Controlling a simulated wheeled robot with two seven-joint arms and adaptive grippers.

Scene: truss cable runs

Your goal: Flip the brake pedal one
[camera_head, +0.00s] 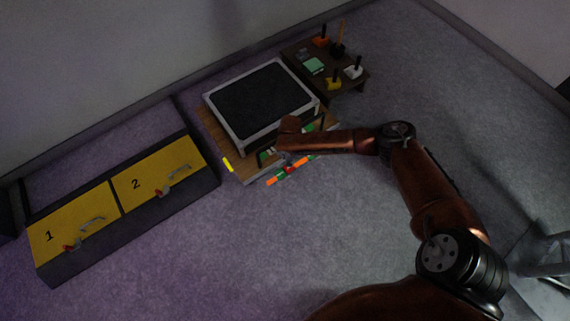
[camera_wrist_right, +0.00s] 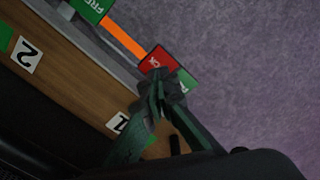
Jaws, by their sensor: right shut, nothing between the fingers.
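A wooden board (camera_head: 209,126) on the floor carries number tags; in the right wrist view its tags read 1 (camera_wrist_right: 122,122) and 2 (camera_wrist_right: 25,55). Along its front edge run orange bars (camera_head: 276,180) with red and green plates between them. In the wrist view an orange bar (camera_wrist_right: 125,37) joins a green plate (camera_wrist_right: 90,8) to a red plate (camera_wrist_right: 158,60). My right gripper (camera_wrist_right: 158,84) is shut and empty, its tips at the red plate beside tag 1; contact is unclear. They partly hide the red plate and a second green plate. I cannot tell which part is brake pedal one. My left gripper is not in view.
A black-topped grey-framed box (camera_head: 258,100) stands on the board, close to my right gripper. Yellow panels 1 (camera_head: 75,222) and 2 (camera_head: 150,180) with handles lie at the left. A dark stand (camera_head: 352,83) with several knobs is behind. The floor in front is clear.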

